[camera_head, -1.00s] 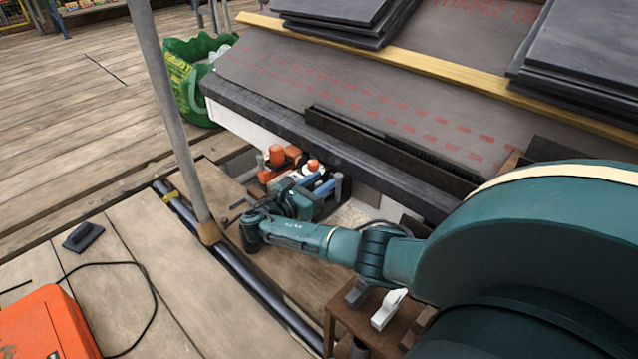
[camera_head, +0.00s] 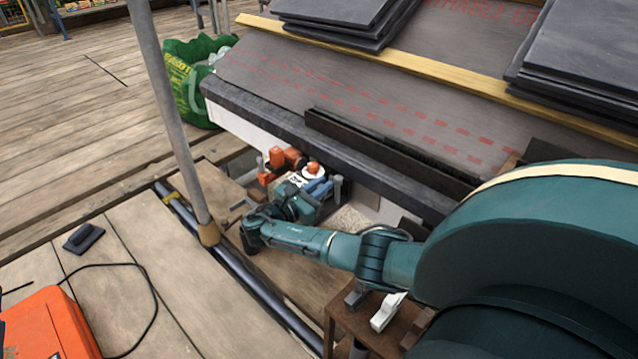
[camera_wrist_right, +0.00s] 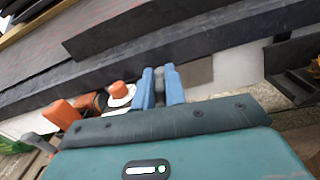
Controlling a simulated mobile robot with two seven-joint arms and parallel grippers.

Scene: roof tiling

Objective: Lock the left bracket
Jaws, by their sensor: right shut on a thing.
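My right gripper (camera_head: 319,186) is below the roof's lower edge, in front of the white wall. In the right wrist view its two blue fingers (camera_wrist_right: 161,88) are shut on a grey upright piece (camera_wrist_right: 160,90) between them. I cannot tell for certain whether this piece is part of the left bracket. The gripper body and wrist hide much of what lies below it. My left gripper is not in view.
The dark roof edge (camera_head: 255,112) overhangs close above the right gripper. Orange parts (camera_head: 278,158) lie just left of it. A scaffold pole (camera_head: 172,110) stands left of the arm. A small wooden stool (camera_head: 347,318) holds a white block (camera_head: 388,311).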

